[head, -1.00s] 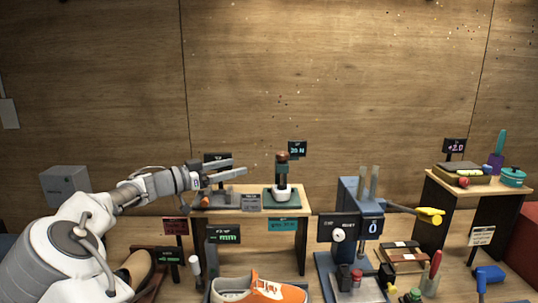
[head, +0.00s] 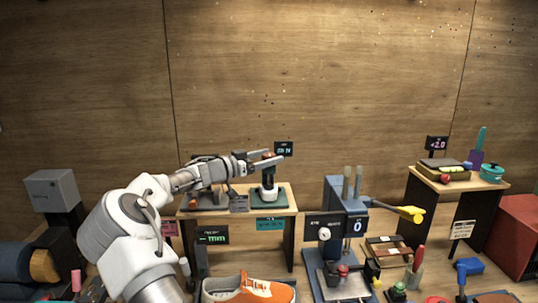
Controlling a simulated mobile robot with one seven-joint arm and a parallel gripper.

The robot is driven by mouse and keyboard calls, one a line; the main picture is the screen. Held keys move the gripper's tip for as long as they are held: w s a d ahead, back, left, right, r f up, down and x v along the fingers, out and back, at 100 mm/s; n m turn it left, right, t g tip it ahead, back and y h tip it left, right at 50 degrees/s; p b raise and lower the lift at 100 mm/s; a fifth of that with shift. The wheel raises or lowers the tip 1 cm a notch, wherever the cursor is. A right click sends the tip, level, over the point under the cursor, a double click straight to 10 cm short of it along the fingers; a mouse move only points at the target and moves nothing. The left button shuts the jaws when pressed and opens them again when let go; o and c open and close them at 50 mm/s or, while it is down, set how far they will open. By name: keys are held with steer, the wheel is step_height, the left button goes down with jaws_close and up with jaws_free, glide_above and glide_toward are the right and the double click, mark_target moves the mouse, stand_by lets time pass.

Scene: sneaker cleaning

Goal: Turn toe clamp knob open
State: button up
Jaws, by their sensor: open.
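A dark upright device (head: 269,184) with a white lower part stands on a green base on the middle shelf. Its brown top knob is largely hidden behind my gripper fingers. My gripper (head: 269,159) is open, its two fingers pointing right at the height of that top. I cannot tell whether they touch it or are around it. No label lets me confirm that this is the toe clamp knob. An orange and grey sneaker (head: 250,291) lies below at the front, partly cut off by the frame edge.
The middle shelf (head: 289,203) also carries a grey tool (head: 208,200) and small displays. A blue press (head: 340,215) with a yellow-tipped lever (head: 411,213) stands to the right. A side table (head: 485,188) holds a tray and a teal pot. The wall space above is clear.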

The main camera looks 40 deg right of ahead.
steer(key=shift+d, duration=0.3)
jaws_close()
stand_by(0.3)
